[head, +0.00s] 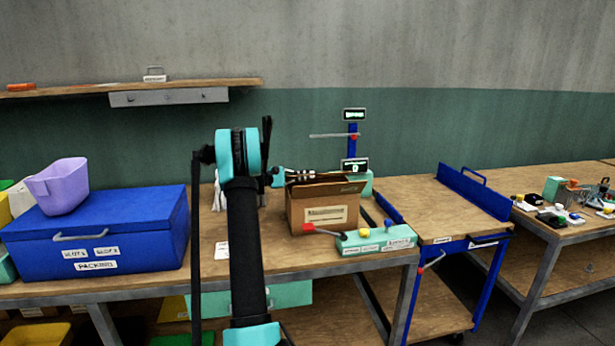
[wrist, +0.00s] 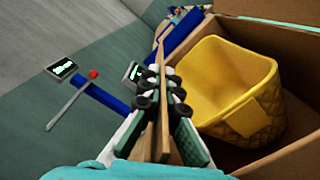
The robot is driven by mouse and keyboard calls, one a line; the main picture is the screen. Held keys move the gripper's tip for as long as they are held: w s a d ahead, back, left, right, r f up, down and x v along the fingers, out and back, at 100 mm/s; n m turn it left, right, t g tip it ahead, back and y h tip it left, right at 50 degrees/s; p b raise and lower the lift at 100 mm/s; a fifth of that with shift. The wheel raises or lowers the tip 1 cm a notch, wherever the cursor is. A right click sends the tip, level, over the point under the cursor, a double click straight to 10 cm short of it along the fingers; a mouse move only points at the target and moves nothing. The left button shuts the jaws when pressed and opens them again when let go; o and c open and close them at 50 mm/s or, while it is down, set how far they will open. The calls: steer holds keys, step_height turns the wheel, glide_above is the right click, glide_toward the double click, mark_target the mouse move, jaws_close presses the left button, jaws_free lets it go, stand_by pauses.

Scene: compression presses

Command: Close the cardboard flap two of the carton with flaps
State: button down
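The carton with flaps (head: 298,212) stands on the workbench, with a pale label on its front. In the wrist view its brown wall (wrist: 285,158) and a raised flap (wrist: 270,8) surround a yellow basket (wrist: 212,82) inside. My gripper (head: 298,174) is at the carton's top, toward its back left. In the wrist view my gripper (wrist: 163,78) has its fingers close together on both sides of a thin brown cardboard flap (wrist: 163,125), seen nearly edge-on. The fingers appear shut on it. Which numbered flap this is cannot be told.
A teal block with a red-handled lever (head: 375,242) stands before the carton. A blue post with displays (head: 352,140) rises behind it. A blue chest (head: 105,235) with a purple bin (head: 58,185) sits left. A blue-framed cart (head: 440,210) stands right of the bench.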

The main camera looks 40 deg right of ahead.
steer(key=c, duration=2.2)
jaws_free()
steer(key=o, duration=0.4)
steer(key=shift+o, duration=0.2)
steer(key=v, duration=1.2)
